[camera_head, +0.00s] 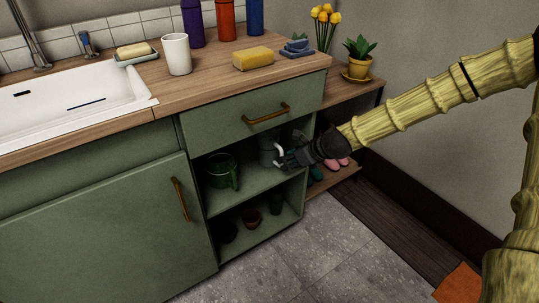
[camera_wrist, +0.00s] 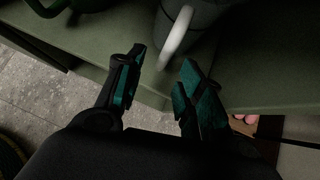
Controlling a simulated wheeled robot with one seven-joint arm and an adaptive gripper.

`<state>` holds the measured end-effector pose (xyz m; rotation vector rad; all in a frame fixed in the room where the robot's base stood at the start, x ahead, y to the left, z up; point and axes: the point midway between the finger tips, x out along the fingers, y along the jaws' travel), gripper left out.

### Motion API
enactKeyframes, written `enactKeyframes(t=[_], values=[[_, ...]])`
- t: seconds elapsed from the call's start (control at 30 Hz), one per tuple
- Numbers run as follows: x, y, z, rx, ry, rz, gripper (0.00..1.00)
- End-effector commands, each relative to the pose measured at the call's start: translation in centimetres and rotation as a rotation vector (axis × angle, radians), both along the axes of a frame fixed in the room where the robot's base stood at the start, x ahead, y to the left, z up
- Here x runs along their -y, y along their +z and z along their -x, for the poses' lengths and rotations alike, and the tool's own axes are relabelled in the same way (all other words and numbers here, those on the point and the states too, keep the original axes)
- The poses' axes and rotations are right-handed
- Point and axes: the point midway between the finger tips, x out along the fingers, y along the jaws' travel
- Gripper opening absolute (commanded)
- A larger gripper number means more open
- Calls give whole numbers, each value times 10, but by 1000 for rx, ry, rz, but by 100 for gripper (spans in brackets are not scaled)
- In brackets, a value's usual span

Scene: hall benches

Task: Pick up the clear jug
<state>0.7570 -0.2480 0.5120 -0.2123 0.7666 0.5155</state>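The clear jug (camera_head: 266,154) looks grey and see-through, with a pale handle, and stands on the upper shelf of the open green cabinet. In the wrist view the jug (camera_wrist: 205,20) is at the top, and its whitish handle (camera_wrist: 174,42) points down toward my gripper (camera_wrist: 163,78). The two fingers are apart, one to each side of the handle's lower part, with a gap showing; I cannot tell whether either touches it. In the head view my gripper (camera_head: 287,157) is at the shelf's right side and partly covers the jug.
A green jug (camera_head: 221,171) stands left of the clear jug on the same shelf. Small pots (camera_head: 250,219) stand on the lower shelf. A drawer (camera_head: 255,108) is above the opening. A side rack (camera_head: 332,178) with shoes is close on the right.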

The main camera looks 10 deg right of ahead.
Motion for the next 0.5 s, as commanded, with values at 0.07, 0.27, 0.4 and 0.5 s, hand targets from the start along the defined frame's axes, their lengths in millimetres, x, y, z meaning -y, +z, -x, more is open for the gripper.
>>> enactKeyframes(t=[0.07, 0.27, 0.4, 0.5], values=[[-3, -4, -3, 0, 2, 1, 37], [-9, -21, -17, 0, 4, 2, 37], [-14, -32, -28, 0, 1, 2, 37], [-17, -37, -33, 0, 2, 2, 37]])
